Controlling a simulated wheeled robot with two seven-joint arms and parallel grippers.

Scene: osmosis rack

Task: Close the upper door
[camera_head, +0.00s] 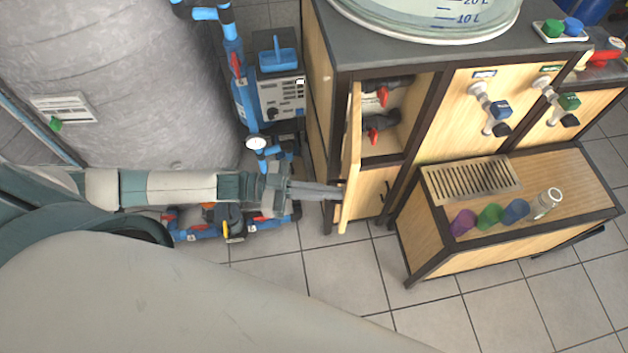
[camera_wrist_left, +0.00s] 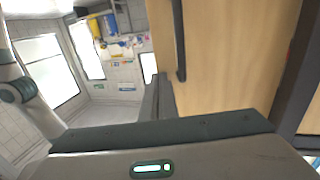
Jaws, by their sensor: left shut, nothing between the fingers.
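The upper door (camera_head: 351,150) is a light wooden panel on the left of the cabinet. It stands open, seen nearly edge-on in the head view, with the shelf space (camera_head: 385,143) behind it exposed. My left gripper (camera_head: 338,191) is shut and empty, its fingertips at the lower part of the door's outer side. I cannot tell whether they touch it. In the left wrist view the shut fingers (camera_wrist_left: 158,92) are beside a wooden door face (camera_wrist_left: 232,55) with a dark vertical handle (camera_wrist_left: 179,45). My right gripper is not in view.
Red-handled valves (camera_head: 383,95) sit inside the open space. A lower door with a dark handle (camera_head: 386,196) is below it. A low wooden bench (camera_head: 590,190) with coloured cups stands at right. Blue pipes and a pump (camera_head: 278,92) are at left. Tiled floor (camera_head: 345,275) is clear in front.

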